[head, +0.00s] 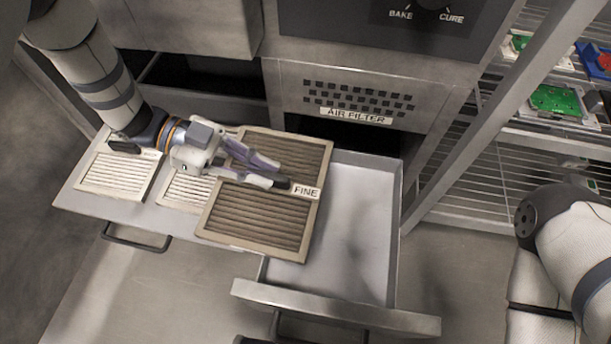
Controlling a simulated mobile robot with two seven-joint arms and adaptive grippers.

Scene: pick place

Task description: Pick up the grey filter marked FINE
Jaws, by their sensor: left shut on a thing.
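The grey filter marked FINE (255,219) is a flat square panel with dark pleats, a pale frame and a FINE label on its right edge. It shows in the head view, left of centre. My left gripper (283,183) is shut on it, with the fingers lying across the panel toward the label. The filter overlaps the left part of an open drawer (365,215) and covers part of a white pleated filter (184,190). I cannot tell how high it is above them. My right gripper is out of view; only my right arm shows at the right edge.
Another white filter (118,174) lies at the far left on a pale open drawer (80,201). The open drawer's right part is bare, below the AIR FILTER label (356,117). A wire rack (500,160) with green circuit boards (556,100) stands at the right.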

